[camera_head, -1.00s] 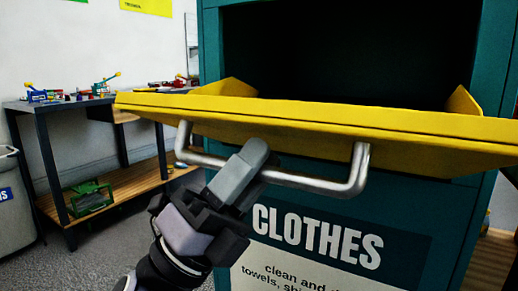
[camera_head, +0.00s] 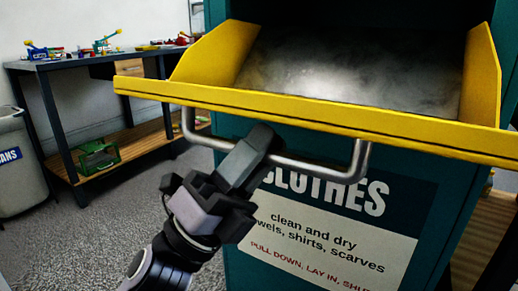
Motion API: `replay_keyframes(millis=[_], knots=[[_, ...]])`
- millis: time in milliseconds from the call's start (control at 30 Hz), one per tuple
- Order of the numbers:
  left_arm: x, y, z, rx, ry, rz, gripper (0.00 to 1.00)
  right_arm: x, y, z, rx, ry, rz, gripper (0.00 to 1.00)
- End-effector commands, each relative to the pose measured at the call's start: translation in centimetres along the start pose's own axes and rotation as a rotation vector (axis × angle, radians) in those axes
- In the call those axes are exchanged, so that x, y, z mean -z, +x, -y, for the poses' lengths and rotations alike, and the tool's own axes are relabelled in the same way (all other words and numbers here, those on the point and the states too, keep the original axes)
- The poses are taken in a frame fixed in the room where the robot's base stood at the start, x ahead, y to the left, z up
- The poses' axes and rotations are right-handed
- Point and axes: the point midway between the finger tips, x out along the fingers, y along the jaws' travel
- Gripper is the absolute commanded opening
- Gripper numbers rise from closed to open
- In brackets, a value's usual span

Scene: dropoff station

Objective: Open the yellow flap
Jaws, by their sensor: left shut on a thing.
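The yellow flap (camera_head: 320,114) of the teal clothes bin (camera_head: 425,235) is tilted down and out toward me. Its grey inner face (camera_head: 350,70) and raised yellow side walls show, and the dark opening lies behind it. A metal bar handle (camera_head: 318,172) hangs under the flap's front edge. My left gripper (camera_head: 255,150) is shut on the handle, left of its middle. The fingers hide that part of the bar. My right gripper is not in view.
A dark-framed workbench (camera_head: 60,66) with small coloured items on top stands at the left. A green crate (camera_head: 97,156) sits on its lower wooden shelf. A grey bin (camera_head: 22,165) stands at the left edge. Grey floor lies clear between.

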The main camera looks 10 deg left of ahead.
Motion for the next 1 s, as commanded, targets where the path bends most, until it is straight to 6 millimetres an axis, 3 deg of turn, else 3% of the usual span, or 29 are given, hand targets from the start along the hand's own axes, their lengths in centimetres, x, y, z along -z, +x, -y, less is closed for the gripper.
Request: replay_keyframes(millis=[33, 67, 100, 533, 1000], knots=[[0.0, 0.1, 0.2, 0.005, 0.003, 0.000, 0.33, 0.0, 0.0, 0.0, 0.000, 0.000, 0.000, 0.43], [0.0, 0.1, 0.2, 0.005, 0.003, 0.000, 0.43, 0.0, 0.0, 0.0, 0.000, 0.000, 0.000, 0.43], [0.0, 0.1, 0.2, 0.006, 0.003, 0.000, 0.44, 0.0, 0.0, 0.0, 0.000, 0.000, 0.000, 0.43], [-0.1, -0.5, 0.3, 0.007, 0.001, 0.000, 0.44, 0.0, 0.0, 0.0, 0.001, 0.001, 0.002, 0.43], [-0.1, -5.6, 0.2, 0.003, 0.001, 0.002, 0.44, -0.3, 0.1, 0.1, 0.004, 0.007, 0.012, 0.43]])
